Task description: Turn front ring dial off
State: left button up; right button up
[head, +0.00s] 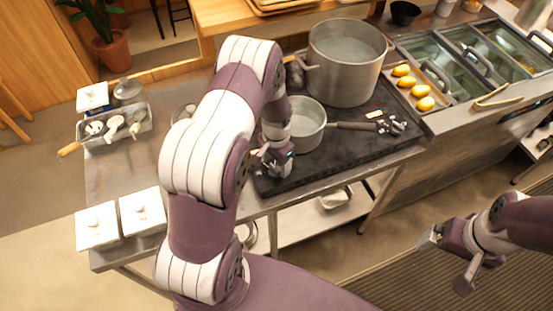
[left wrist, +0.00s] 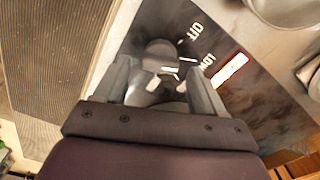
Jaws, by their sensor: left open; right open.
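A round grey dial (left wrist: 160,54) with white markings sits on the dark stove panel in the left wrist view, beside white lettering and a lit red-white indicator. My left gripper (left wrist: 157,75) is open, with one finger on each side of the dial; I cannot tell if they touch it. In the head view my left gripper (head: 272,160) is at the left front part of the black stove top (head: 335,157), and my arm and gripper hide the dial there. My right gripper (head: 450,264) is open and empty over the floor at the lower right.
A saucepan (head: 306,122) stands close to my left gripper, its handle pointing right. A large pot (head: 345,65) stands behind it. More controls (head: 396,124) are at the stove's right. White lidded boxes (head: 143,211) stand at the left front. A tray (head: 432,98) holds several yellow items.

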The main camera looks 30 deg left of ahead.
pick_arm(q)
jog(key=shift+s+f, duration=0.15)
jog(key=shift+s, duration=0.45)
jog(key=shift+w, duration=0.15)
jog(key=shift+w+f, duration=0.1)
jog(key=shift+w, duration=0.05)
jog(key=c, duration=1)
jog(key=shift+c, duration=0.3)
pick_arm(e)
jog(key=shift+s+r, duration=0.15)
jog(key=shift+s, duration=0.2)
pick_arm(q)
jog(key=shift+n, duration=0.4)
jog(key=n+b, duration=0.1)
jog(key=n, duration=0.2)
jog(key=shift+n, duration=0.3)
jog(key=shift+n+b, duration=0.45)
jog(key=shift+n, duration=1.75)
pick_arm(e)
jog(key=shift+a+f, duration=0.15)
jog(key=shift+f, duration=0.8)
